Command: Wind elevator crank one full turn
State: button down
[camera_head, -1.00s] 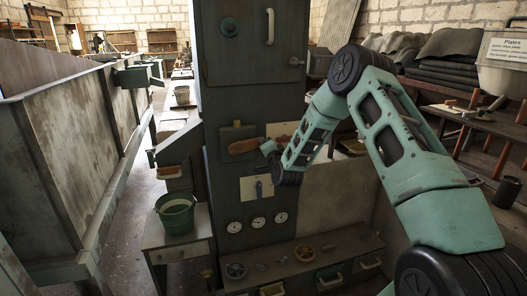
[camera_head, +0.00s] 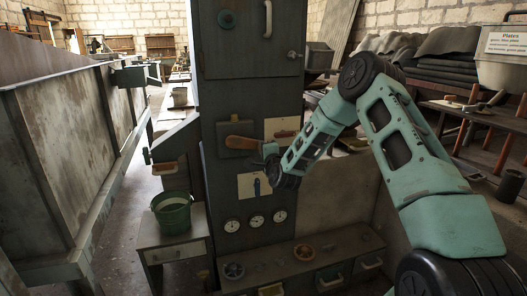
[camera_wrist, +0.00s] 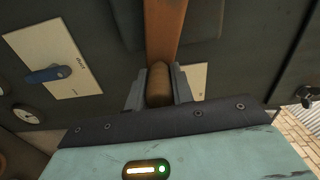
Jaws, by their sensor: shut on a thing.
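The elevator crank is an orange-brown arm (camera_head: 242,143) on a dark plate on the front of the tall dark cabinet (camera_head: 252,95). It lies close to level, its right end a little lower. My gripper (camera_head: 268,150) is at that right end. In the wrist view the crank arm (camera_wrist: 165,28) runs up from a rounded brown grip (camera_wrist: 160,84). My gripper (camera_wrist: 159,92) is shut on this grip, one finger on each side. In the head view my wrist hides the grip.
A pale plate with a blue lever (camera_head: 256,187) sits just below the crank, near my wrist. Several gauges (camera_head: 255,221) are lower down. A low bench with handwheels (camera_head: 303,251) stands below, and a green bucket (camera_head: 172,214) on a small table at left.

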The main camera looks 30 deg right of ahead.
jog(key=shift+f, duration=0.1)
jog(key=c, duration=1.2)
grip_release()
jog(key=shift+s, duration=0.1)
jog(key=v, duration=1.7)
jog(key=shift+s, duration=0.2)
